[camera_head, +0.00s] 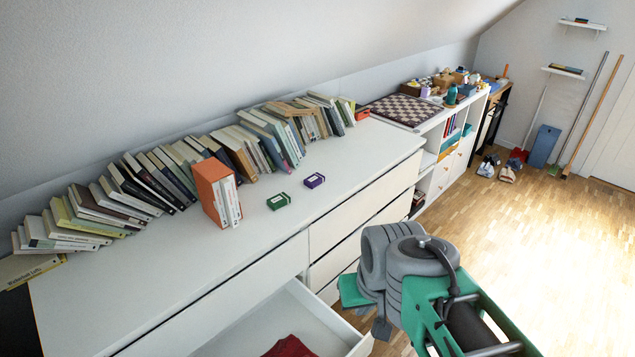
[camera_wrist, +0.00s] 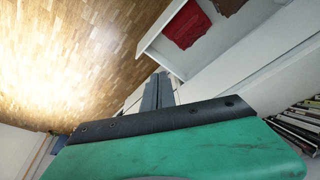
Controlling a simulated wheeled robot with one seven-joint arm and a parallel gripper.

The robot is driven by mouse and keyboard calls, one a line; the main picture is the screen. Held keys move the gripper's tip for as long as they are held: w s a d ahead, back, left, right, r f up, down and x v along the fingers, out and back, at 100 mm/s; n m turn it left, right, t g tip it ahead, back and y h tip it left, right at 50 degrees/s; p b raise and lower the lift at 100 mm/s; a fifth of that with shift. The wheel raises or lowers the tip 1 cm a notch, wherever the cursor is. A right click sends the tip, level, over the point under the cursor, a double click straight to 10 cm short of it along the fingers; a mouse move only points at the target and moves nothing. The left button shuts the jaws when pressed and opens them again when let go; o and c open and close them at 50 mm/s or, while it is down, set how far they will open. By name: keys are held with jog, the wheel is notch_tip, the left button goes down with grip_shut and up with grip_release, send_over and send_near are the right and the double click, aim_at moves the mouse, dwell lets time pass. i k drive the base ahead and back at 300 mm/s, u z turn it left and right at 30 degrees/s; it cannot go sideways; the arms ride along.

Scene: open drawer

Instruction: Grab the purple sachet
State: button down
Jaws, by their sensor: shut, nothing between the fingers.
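The purple sachet (camera_head: 314,180), a small box-like packet with a white label, lies flat on the white dresser top (camera_head: 165,287), right of the orange book box. A similar green sachet (camera_head: 278,201) lies to its left and nearer. My gripper (camera_wrist: 158,84) shows in the wrist view with its grey fingers together and nothing between them. It is out over the front of the dresser, near the open drawer, clear of both sachets. The purple sachet does not show in the wrist view. In the head view my arm hides much of the gripper.
The open drawer (camera_head: 328,333) holds a red cloth (camera_head: 289,347); the wrist view also shows a brown cloth (camera_wrist: 229,5). A leaning row of books (camera_head: 155,180) lines the wall behind. An orange book box (camera_head: 211,190) stands left of the sachets. The dresser top right of the purple sachet is bare.

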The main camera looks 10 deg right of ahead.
aim_at(314, 181)
jog(key=u, duration=0.5)
jog(key=k, duration=0.65)
jog(key=z, duration=0.1)
jog(key=i, duration=0.6)
jog(key=z, duration=0.7)
jog(key=i, duration=0.75)
jog(key=u, duration=0.8)
jog(key=i, duration=0.55)
jog(key=u, duration=0.65)
